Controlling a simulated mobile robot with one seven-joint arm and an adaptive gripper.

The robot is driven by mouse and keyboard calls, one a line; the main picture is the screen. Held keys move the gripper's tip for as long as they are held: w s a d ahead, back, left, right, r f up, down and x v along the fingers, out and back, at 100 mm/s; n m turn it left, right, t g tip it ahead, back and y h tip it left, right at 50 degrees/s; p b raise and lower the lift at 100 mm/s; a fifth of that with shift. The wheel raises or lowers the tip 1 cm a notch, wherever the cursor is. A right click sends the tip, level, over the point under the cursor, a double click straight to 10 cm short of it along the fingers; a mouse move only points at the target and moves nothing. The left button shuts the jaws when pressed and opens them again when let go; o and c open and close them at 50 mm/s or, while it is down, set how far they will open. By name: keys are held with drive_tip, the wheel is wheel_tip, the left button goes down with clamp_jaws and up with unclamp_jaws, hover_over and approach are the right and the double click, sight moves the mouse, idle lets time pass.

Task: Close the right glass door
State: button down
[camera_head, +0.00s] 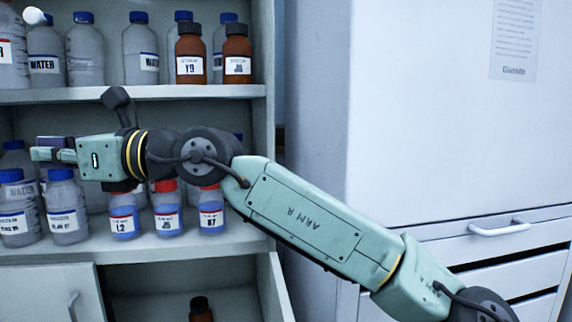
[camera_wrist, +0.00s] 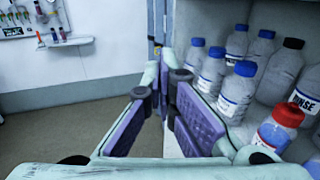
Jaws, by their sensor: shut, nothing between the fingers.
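I cannot make out a glass pane of the right glass door in either view. The upper shelves (camera_head: 150,93) of the cabinet stand open in the head view, with no pane visible across them. My gripper (camera_head: 38,153) is at the left of the head view, in front of the middle shelf's bottles. It points left and is shut and empty. In the wrist view my gripper (camera_wrist: 161,98) shows its purple finger pads, with the shelf bottles to their right. A narrow upright edge (camera_wrist: 152,25) stands beyond the fingertips; I cannot tell whether it belongs to a door.
Clear bottles (camera_head: 67,208) and red-capped bottles (camera_head: 124,215) stand close below and behind my arm. A lower cabinet door (camera_head: 45,290) with a handle is at bottom left. A white drawer unit (camera_head: 430,110) stands right. Open floor (camera_wrist: 60,135) shows left in the wrist view.

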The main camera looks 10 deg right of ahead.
drive_tip(key=w+a+m+t+p, duration=0.1)
drive_tip(key=w+a, duration=0.3)
drive_tip(key=w, duration=0.7)
drive_tip(key=shift+w+a+m+t+h, duration=0.15)
drive_tip(key=shift+w+m+t+h, duration=0.2)
drive_tip(key=shift+t, duration=0.35)
drive_tip(key=shift+s, duration=0.1)
